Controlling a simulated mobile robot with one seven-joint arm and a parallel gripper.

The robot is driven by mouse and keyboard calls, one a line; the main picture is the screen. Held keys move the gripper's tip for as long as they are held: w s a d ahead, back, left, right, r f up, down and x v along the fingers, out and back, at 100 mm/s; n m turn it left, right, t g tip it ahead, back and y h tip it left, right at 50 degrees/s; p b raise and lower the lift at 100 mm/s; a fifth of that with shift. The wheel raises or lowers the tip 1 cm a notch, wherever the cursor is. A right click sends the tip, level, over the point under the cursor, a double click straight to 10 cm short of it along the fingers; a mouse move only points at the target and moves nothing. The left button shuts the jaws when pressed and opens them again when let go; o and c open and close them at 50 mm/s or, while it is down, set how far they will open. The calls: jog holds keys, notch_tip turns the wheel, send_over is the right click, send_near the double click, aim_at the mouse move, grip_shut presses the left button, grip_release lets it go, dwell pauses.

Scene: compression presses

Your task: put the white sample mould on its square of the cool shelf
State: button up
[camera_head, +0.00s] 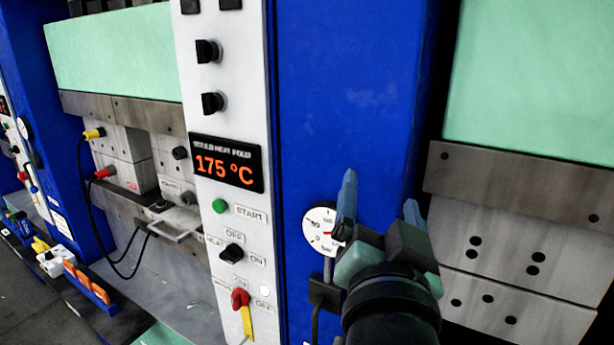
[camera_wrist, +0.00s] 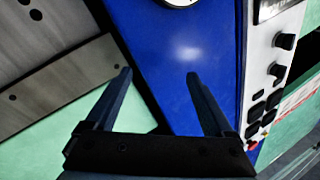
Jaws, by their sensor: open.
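My gripper (camera_head: 380,197) is open and empty, raised in front of the blue press column, with its two blue-grey fingers apart. In the wrist view its fingers (camera_wrist: 158,76) also stand apart with nothing between them, against the blue column. A small white block (camera_head: 54,262) sits low at the far left, well away from my gripper; I cannot tell whether it is the white sample mould. I cannot make out the cool shelf or its squares in either view.
The blue column (camera_head: 345,90) and control panel (camera_head: 225,130), reading 175 °C, stand close to my gripper. A round gauge (camera_head: 320,232) is beside the fingers. Steel plates (camera_head: 520,200) are at right. Cables (camera_head: 100,250) hang at the left press. Orange pieces (camera_head: 88,283) lie low left.

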jog(key=s+a+r+n+t+y, duration=0.1)
jog(key=s+a+r+n+t, duration=0.2)
jog(key=r, duration=0.7)
jog(key=s+a+r+n+t+y, duration=0.2)
jog(key=s+a+r+n+t, duration=0.2)
jog(key=s+r, duration=0.4)
notch_tip(320, 180, up, 2)
jog(key=shift+a+r+t, duration=0.15)
jog(key=shift+a+t, duration=0.65)
jog(key=shift+a, duration=0.4)
